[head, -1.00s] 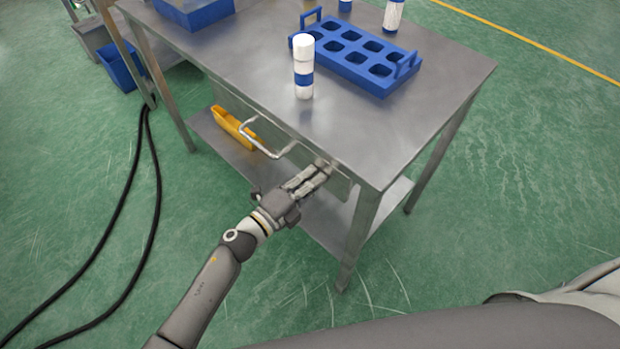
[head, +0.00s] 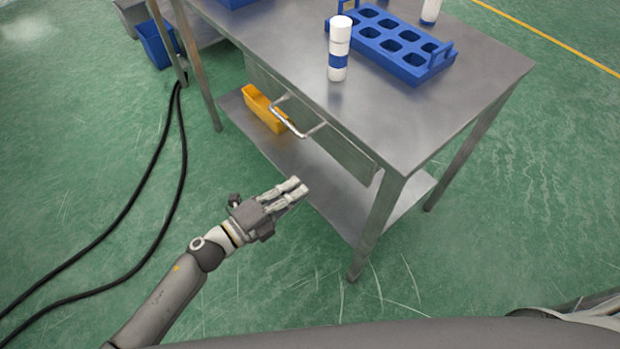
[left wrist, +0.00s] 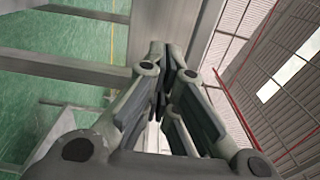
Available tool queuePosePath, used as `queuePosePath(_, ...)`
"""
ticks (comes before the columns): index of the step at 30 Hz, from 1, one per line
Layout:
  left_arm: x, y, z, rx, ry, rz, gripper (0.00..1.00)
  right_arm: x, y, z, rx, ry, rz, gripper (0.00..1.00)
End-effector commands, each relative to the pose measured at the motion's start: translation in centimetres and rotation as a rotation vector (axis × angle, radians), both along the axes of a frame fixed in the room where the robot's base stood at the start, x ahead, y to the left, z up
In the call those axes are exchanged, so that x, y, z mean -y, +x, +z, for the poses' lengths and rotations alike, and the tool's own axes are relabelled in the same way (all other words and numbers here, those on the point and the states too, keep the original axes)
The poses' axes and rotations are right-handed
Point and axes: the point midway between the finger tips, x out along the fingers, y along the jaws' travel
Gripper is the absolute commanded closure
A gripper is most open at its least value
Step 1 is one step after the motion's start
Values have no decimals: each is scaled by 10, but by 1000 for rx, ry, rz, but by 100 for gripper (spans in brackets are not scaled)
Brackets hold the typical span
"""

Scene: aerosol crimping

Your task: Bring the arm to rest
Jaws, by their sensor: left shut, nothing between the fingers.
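My left arm comes in from the lower left in the head view. Its left gripper (head: 298,188) is shut and empty, in front of the steel table and a little below the drawer. It is apart from the drawer handle (head: 290,126). In the left wrist view the fingers (left wrist: 162,65) are close together with nothing held between them. My right gripper is not in view.
The steel table (head: 440,115) carries a white can with a blue band (head: 339,50) and a blue rack (head: 395,45). A yellow bin (head: 262,108) sits on the lower shelf. Black cables (head: 165,180) lie on the green floor, which is open around my left arm.

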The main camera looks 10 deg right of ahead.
Motion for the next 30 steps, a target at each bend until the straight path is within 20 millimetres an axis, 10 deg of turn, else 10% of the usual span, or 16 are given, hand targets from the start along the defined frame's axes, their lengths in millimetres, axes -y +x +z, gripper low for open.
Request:
queuePosePath(14, -24, 5, -26, -100, -23, 77, 100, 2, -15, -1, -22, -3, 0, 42)
queuePosePath(22, -119, 7, -182, -644, -168, 521, 100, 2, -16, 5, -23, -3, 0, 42)
queuePosePath(30, -204, -99, -337, -1168, -302, 1003, 100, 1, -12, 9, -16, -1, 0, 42)
